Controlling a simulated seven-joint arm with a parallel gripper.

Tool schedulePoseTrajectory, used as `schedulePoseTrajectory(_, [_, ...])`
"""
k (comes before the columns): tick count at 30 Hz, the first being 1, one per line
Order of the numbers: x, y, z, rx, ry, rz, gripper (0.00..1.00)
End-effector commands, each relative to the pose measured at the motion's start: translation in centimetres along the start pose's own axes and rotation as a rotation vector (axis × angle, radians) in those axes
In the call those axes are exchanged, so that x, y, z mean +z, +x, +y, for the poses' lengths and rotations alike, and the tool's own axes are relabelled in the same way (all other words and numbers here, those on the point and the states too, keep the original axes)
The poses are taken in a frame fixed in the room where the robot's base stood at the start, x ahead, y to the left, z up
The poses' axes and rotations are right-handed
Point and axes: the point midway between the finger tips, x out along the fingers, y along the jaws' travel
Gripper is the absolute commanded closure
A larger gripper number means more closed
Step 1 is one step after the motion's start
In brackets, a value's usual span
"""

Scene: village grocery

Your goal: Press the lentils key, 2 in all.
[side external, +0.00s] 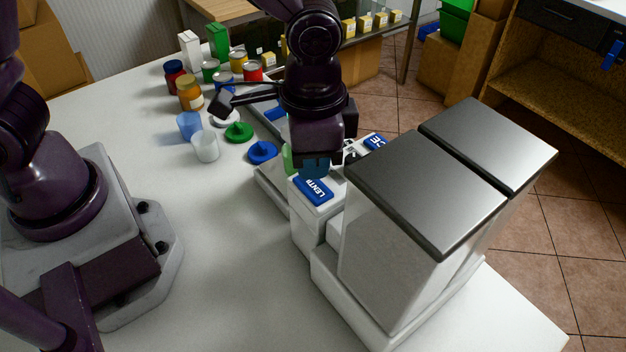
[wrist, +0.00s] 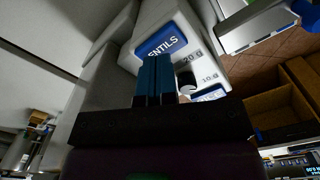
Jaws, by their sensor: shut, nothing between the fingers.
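The lentils key (side external: 313,189) is a blue key with white lettering on top of a white block beside the dispenser. My gripper (side external: 314,172) is shut and empty, with blue fingers pointing down just behind the key. In the wrist view my gripper (wrist: 154,62) overlaps the key's lower edge; I cannot tell whether it touches.
The grey-lidded dispenser (side external: 400,250) stands close on the right. Blue lid (side external: 262,152), green lid (side external: 239,131), white cup (side external: 205,146) and several jars and cans lie to the left.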

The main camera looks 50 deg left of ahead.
Motion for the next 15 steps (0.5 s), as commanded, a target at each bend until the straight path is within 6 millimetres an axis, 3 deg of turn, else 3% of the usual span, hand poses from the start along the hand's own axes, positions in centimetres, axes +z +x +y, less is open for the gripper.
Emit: schedulePoseTrajectory(15, [0.0, 1.4, 0.0, 0.0, 0.0, -0.002, 1.0])
